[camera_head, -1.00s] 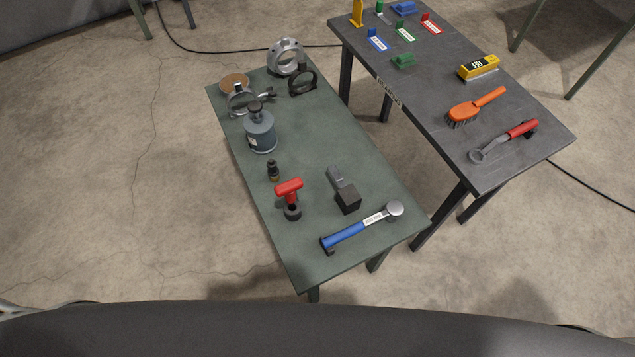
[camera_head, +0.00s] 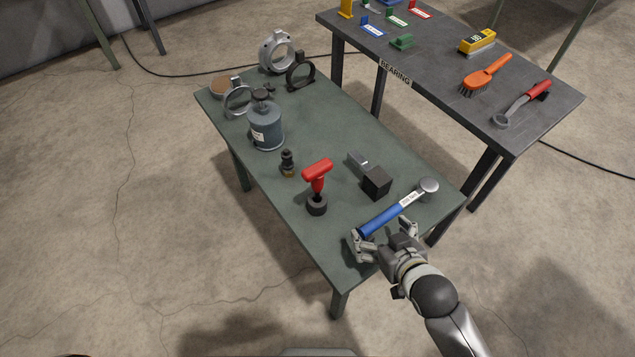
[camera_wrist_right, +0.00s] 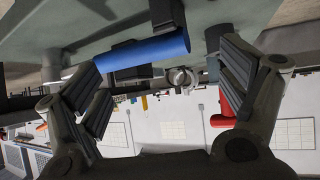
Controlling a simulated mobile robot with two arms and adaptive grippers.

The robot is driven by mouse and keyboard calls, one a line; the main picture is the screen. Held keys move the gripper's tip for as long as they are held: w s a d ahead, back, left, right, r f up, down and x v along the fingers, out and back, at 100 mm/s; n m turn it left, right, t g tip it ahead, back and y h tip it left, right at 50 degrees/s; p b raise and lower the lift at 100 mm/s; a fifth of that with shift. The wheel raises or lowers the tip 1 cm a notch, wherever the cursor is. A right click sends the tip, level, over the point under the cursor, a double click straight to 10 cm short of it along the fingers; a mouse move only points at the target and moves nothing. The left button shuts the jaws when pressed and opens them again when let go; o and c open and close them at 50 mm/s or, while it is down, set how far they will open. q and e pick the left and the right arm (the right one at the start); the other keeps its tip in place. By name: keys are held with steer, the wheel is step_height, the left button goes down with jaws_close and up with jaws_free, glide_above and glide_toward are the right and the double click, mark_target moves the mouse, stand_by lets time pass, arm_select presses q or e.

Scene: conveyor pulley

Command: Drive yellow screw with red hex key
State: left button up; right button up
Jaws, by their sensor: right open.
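A red T-handled tool (camera_head: 318,172), seemingly the hex key, stands upright with its lower end in a short dark round holder (camera_head: 317,205) on the green table. I cannot make out a yellow screw in either view. My right gripper (camera_head: 384,236) is open at the table's front corner, by the blue handle of a hammer (camera_head: 378,220). It is to the right of and nearer than the red tool, apart from it. In the wrist view, the blue handle (camera_wrist_right: 145,51) lies ahead of the open fingers (camera_wrist_right: 168,85), not gripped. My left gripper is out of view.
The green table (camera_head: 250,185) also holds a dark block-ended tool (camera_head: 375,182), a small black-and-brass fitting (camera_head: 287,163), a grey canister (camera_head: 265,124) and metal rings (camera_head: 276,51). A second grey table (camera_head: 440,80) behind holds an orange brush (camera_head: 484,76) and a red-handled wrench (camera_head: 520,104).

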mark_target(321, 173)
steer(key=w+a+r+n+t+y, duration=0.1)
steer(key=w+a+r+y, duration=0.1)
steer(key=a, duration=0.1)
steer(key=w+a+r+n+t+y, duration=0.1)
steer(key=w+a+r+y, duration=0.1)
steer(key=a+r+y, duration=0.1)
steer(key=w+a+r+n+t+y, duration=0.1)
steer(key=w+a+r+t+y, duration=0.1)
steer(key=a, duration=0.3)
steer(key=shift+w+r+n+y, duration=0.3)
steer(key=shift+w+r, duration=0.2)
steer(key=shift+w, duration=0.1)
steer(key=shift+x, duration=2.8)
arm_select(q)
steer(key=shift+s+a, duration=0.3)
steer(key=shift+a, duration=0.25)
arm_select(e)
steer(key=shift+r, duration=0.25)
steer(key=c, duration=1.2)
steer(key=shift+o, duration=0.2)
arm_select(q)
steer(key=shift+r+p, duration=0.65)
steer(key=shift+p, duration=0.05)
arm_select(e)
step_height(321, 173, up, 10)
